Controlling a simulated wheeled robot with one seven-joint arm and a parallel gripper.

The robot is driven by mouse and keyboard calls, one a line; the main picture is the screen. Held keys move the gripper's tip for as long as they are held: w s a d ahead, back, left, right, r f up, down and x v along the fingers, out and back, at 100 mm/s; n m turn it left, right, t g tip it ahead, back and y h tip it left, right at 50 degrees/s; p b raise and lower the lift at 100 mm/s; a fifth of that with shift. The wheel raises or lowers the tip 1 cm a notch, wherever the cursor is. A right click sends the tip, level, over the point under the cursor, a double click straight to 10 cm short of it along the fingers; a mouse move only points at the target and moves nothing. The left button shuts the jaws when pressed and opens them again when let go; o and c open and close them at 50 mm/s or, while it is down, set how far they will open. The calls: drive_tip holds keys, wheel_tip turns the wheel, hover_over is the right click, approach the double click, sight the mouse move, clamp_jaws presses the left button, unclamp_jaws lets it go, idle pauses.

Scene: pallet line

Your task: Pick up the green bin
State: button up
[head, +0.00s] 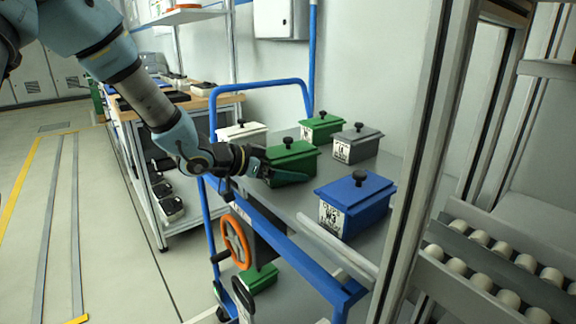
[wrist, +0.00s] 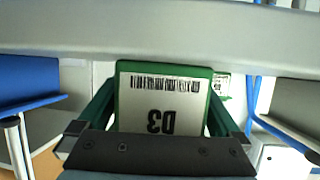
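A green bin (head: 292,163) with a black knob on its lid stands at the near side of the grey cart top. My gripper (head: 285,174) reaches it from the left, with a finger alongside it. In the wrist view, a green bin (wrist: 122,90) with a white label reading D3, upside down, fills the space between the two fingers of my gripper (wrist: 163,108). The fingers are well apart, one on each side of it. I cannot tell whether they press on it. A second green bin (head: 321,128) stands farther back on the cart.
A blue bin (head: 368,203) stands to the right, a grey bin (head: 362,148) behind, a white bin (head: 250,133) to the left. Another green bin (head: 262,281) is on the lower level. The cart's blue rail (head: 280,236) and a metal post (head: 425,160) bound the space.

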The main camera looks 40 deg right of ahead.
drive_tip(key=c, duration=1.2)
drive_tip(key=shift+r, duration=0.1)
drive_tip(key=shift+c, duration=0.8)
